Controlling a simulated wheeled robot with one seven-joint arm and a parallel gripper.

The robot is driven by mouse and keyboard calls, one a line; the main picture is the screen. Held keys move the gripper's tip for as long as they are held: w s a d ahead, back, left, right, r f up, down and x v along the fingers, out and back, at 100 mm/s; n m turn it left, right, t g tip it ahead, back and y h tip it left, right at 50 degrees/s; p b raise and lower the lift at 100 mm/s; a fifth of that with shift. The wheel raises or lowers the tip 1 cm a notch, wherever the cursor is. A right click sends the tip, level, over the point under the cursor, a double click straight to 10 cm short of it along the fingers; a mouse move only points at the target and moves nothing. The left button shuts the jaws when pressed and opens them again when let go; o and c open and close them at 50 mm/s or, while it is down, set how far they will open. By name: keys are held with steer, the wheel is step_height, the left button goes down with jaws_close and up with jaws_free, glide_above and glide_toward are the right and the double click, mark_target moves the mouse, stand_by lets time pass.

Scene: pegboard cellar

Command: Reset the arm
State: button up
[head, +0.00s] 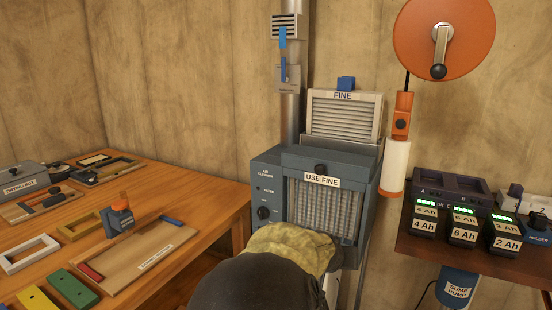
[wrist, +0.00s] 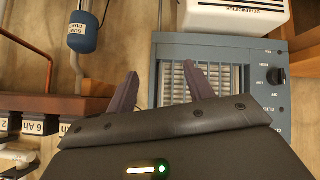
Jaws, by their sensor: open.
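My gripper (wrist: 162,86) shows in the wrist view with its two dark fingers spread apart and nothing between them. It points toward the blue-grey air cleaner (wrist: 249,48), whose ribbed front lies behind the fingers. I cannot tell the distance between the fingers and the cleaner. In the head view my dark arm fills the bottom middle and covers the lower front of the air cleaner (head: 262,178). The gripper's fingers are hidden in that view.
A wooden bench (head: 215,197) with frames and a board (head: 140,262) stands left. A shelf (head: 440,256) with labelled batteries (head: 463,231) is at right, above a blue sump pump (head: 458,287). An orange reel (head: 440,40) hangs upper right. A filter marked FINE (head: 343,116) sits atop the cleaner.

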steer(key=s+d+f+g+y, duration=0.2)
steer(key=s+d+f+g, duration=0.1)
steer(key=s+f, duration=0.55)
steer(key=s+a+f+n+g+y, duration=0.1)
steer(key=s+a+n+g+y, duration=0.2)
steer(key=s, duration=0.9)
step_height(320, 180, up, 33)
steer(key=p, duration=3.3)
steer(key=shift+f, duration=0.2)
